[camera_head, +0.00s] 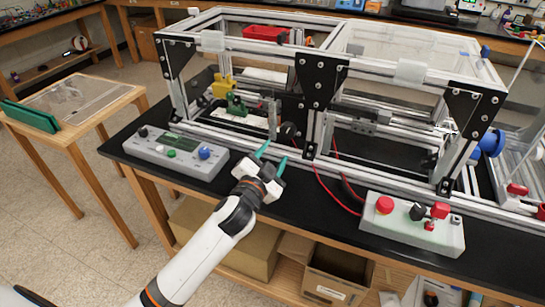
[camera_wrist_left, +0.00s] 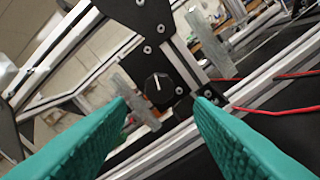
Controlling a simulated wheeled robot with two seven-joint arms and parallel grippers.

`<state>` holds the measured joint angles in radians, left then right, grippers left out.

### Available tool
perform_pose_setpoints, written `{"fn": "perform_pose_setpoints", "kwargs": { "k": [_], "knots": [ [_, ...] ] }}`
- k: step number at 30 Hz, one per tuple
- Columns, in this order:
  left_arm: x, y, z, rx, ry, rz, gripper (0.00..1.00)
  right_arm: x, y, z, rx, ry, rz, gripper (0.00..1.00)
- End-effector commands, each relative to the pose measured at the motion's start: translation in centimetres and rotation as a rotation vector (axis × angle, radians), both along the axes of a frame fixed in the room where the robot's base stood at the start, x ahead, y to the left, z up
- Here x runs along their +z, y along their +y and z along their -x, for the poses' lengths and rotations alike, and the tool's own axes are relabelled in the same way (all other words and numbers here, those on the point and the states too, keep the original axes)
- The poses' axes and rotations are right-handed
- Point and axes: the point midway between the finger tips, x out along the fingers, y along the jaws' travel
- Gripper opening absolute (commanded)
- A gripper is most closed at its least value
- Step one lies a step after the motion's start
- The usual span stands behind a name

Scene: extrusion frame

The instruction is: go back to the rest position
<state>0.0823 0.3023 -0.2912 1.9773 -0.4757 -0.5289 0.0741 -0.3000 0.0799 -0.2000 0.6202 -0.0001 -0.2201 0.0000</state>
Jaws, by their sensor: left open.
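My left gripper (camera_head: 273,160) reaches over the front edge of the black table, in front of the extrusion frame (camera_head: 312,120). Its two teal fingers are spread apart with nothing between them. In the left wrist view the open fingers (camera_wrist_left: 165,115) point at a black knob (camera_wrist_left: 158,88) and a metal bracket on the frame, with a gap visible between the fingertips. The fingertips look apart from the frame, though the exact distance is hard to tell. My right gripper is not in either view.
A grey control box (camera_head: 176,153) lies left of the gripper and a box with red knobs (camera_head: 412,224) lies right. Red cables (camera_head: 325,190) run on the table beside the gripper. A wooden side table (camera_head: 75,100) stands at left, with open floor between. Cardboard boxes sit below.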

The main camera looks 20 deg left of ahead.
Motion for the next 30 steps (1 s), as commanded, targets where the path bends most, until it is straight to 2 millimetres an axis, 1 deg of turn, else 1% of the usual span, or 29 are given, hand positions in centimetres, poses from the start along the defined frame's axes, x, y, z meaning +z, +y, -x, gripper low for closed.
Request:
{"fn": "perform_pose_setpoints", "kwargs": {
  "k": [11,14,16,17,19,20,21,23,24,26,27,29,30],
  "knots": [
    [0.0,0.0,0.0,0.001,0.001,0.0,0.48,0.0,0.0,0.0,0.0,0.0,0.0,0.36],
    [-0.9,0.2,0.7,0.016,0.036,0.021,0.48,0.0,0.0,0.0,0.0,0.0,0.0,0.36],
    [-2.7,0.6,2.1,0.048,0.112,0.06,0.48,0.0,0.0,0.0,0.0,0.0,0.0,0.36],
    [-3.7,0.8,3.1,0.067,0.159,0.085,0.48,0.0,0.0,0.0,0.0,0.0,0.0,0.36],
    [-6.8,1.4,6.2,0.123,0.303,0.151,0.48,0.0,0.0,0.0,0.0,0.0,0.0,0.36],
    [-8.2,1.6,7.8,0.147,0.373,0.18,0.48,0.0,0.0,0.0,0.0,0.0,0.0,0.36],
    [-9.8,1.8,10.0,0.176,0.465,0.219,0.48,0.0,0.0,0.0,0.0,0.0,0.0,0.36],
    [-11.8,1.9,13.2,0.213,0.591,0.264,0.48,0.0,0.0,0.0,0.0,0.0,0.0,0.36],
    [-12.9,1.9,15.1,0.232,0.664,0.288,0.48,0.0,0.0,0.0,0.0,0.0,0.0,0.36],
    [-14.0,1.9,17.6,0.254,0.757,0.314,0.48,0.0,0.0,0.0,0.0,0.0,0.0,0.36],
    [-14.7,1.7,19.2,0.265,0.814,0.331,0.48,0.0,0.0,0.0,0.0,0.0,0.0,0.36],
    [-15.4,1.6,21.4,0.28,0.891,0.352,0.48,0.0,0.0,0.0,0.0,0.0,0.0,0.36],
    [-15.8,1.5,22.8,0.29,0.939,0.363,0.48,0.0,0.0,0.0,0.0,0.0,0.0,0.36]
  ]
}}
